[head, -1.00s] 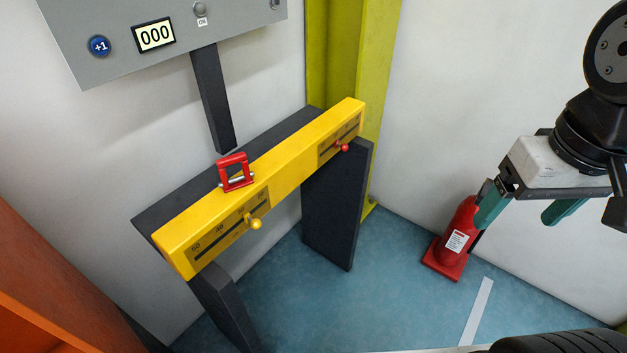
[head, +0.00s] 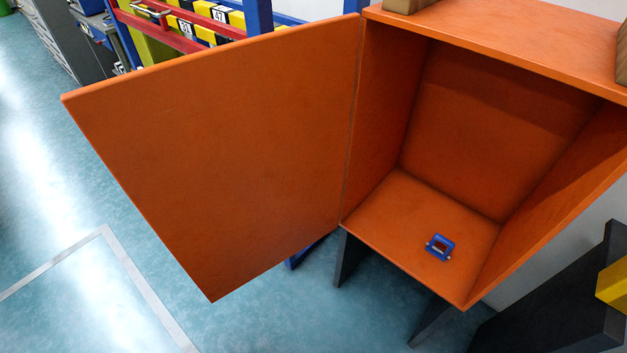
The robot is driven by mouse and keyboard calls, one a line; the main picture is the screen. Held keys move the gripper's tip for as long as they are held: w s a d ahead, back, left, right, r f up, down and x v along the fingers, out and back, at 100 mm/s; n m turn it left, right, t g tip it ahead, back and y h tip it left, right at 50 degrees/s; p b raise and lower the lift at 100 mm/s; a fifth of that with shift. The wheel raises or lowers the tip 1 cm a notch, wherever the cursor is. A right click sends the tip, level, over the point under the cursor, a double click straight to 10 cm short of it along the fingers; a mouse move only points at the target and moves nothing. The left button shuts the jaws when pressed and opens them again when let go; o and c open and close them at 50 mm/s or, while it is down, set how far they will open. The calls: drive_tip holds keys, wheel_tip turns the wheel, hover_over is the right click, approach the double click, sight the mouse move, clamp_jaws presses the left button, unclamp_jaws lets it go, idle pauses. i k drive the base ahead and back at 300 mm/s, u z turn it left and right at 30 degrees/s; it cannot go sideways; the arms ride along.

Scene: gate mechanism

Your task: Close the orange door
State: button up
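The orange door (head: 225,150) stands wide open in the head view, swung out to the left of the orange cabinet (head: 500,50). It hangs on the cabinet's left front edge, and its broad face shows no handle. The cabinet's inside is exposed. A small blue object with a handle-like frame (head: 440,247) sits on the cabinet floor. My gripper is outside the picture now.
A blue and red rack with yellow-black numbered boxes (head: 205,12) stands behind the door. Wooden pieces (head: 410,4) rest on the cabinet top. A dark stand with a yellow part (head: 613,287) is at the lower right. Blue floor (head: 75,260) is clear at the left.

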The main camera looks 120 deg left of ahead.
sight(233, 154)
drive_tip(key=k, duration=1.55)
drive_tip(key=u, duration=1.55)
drive_tip(key=k, duration=0.5)
drive_tip(key=u, duration=0.55)
